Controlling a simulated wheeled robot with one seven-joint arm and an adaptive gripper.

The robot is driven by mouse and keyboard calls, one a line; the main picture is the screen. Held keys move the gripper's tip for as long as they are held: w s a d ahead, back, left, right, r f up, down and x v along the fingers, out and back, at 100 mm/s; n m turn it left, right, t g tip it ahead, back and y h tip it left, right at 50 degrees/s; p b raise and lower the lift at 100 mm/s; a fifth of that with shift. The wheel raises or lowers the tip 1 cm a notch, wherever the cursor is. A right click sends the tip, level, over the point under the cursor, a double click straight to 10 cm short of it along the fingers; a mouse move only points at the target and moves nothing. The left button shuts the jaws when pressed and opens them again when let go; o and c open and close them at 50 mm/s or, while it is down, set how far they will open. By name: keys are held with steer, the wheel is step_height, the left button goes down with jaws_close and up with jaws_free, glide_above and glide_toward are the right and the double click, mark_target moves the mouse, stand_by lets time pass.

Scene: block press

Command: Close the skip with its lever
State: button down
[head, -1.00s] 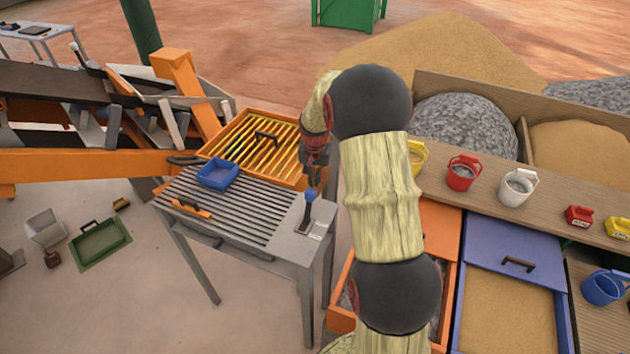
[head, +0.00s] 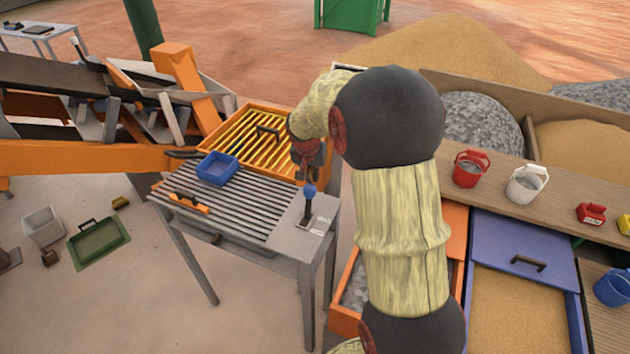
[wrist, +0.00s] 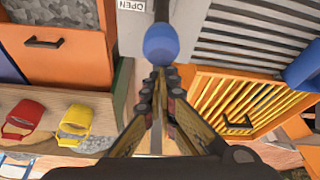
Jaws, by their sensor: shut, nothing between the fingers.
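The lever (head: 308,207) stands on the right end of a grey slatted table, with a blue ball knob on top. In the wrist view the blue knob (wrist: 161,43) sits just beyond my fingertips, and a label reading OPEN is beside the lever's stem. My gripper (wrist: 161,78) is shut and empty, its tips close together near the knob; I cannot tell whether they touch it. In the head view my gripper (head: 309,174) is just above the knob, partly hidden by my wrist. I cannot tell which container is the skip.
A blue tray (head: 217,168) and an orange-handled tool (head: 188,203) lie on the table. An orange-framed yellow grate (head: 258,138) adjoins its back. Right of my arm are a blue lidded sand bin (head: 520,262) and a shelf with a red bucket (head: 470,169) and a white bucket (head: 526,184).

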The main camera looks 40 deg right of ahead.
mark_target(306, 190)
steer(key=shift+s+a+r+t+h+b, duration=0.1)
steer(key=shift+s+a+t+h+b, duration=0.35)
steer(key=shift+b, duration=1.4)
steer(key=shift+s+a+t+h+b, duration=0.1)
steer(key=shift+s+a+h+b, duration=0.25)
steer(key=shift+a+b, duration=1.1)
steer(key=shift+s+a+r+t+h+b, duration=0.1)
steer(key=shift+s+a+t+h+b, duration=0.3)
steer(key=shift+b, duration=1.9)
steer(key=s+a+h+b, duration=0.1)
steer(key=b, duration=0.2)
steer(key=shift+a+r+b, duration=0.1)
steer(key=shift+b, duration=0.2)
steer(key=s+a+b, duration=0.1)
steer(key=b, duration=0.1)
steer(key=s+a+b, duration=0.1)
steer(key=a+b, duration=0.1)
steer(key=shift+a, duration=0.15)
steer(key=shift+s+a+f, duration=0.1)
steer(key=shift+f, duration=0.25)
steer(key=v, duration=1.2)
steer(key=shift+r, duration=0.45)
